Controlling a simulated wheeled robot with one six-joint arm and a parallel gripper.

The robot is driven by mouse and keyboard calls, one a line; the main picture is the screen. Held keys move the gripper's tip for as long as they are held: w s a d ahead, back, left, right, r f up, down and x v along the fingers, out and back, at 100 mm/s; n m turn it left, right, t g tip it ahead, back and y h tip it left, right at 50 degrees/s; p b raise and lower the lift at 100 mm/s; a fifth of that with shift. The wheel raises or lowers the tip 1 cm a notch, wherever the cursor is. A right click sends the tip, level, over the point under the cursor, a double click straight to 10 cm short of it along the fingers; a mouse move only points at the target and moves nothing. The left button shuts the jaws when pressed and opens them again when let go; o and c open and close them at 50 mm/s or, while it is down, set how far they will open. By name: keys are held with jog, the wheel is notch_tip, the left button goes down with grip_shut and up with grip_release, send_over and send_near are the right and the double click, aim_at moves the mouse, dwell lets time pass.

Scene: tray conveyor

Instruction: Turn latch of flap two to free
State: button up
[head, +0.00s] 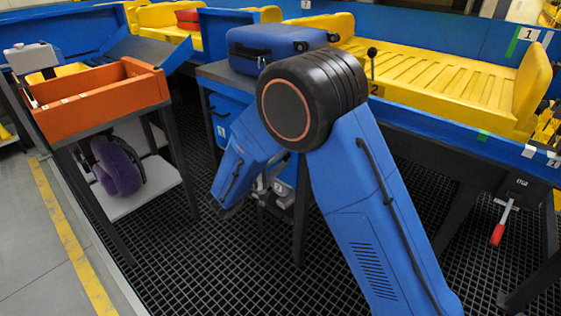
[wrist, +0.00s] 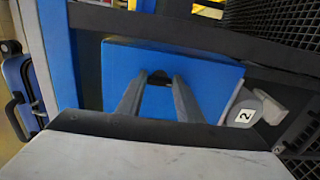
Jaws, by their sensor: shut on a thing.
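In the wrist view, a blue panel (wrist: 215,80) lies ahead of my gripper (wrist: 158,82). The two grey fingers reach to its middle and are shut on a small dark knob (wrist: 158,76). Beside the panel's right edge is a grey latch (wrist: 268,106) with a round body and a flat tab, marked with a white "2" label (wrist: 246,115). The fingers are apart from this latch. In the head view my forearm hides the gripper. Blue panels (head: 228,112) show under the table there, and a small pale numbered fitting (head: 277,187) shows beside my forearm.
A blue suitcase (head: 275,45) lies on the table above. An orange tray (head: 100,98) stands on a stand at left, with a purple bag (head: 116,165) below. A red-handled lever (head: 499,228) hangs at right. Dark grating (head: 180,270) covers the floor.

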dwell(0.4)
jog(key=o, duration=1.1)
jog(key=v, duration=1.7)
jog(key=shift+s+a+f, duration=0.1)
jog(key=shift+s+a, duration=0.05)
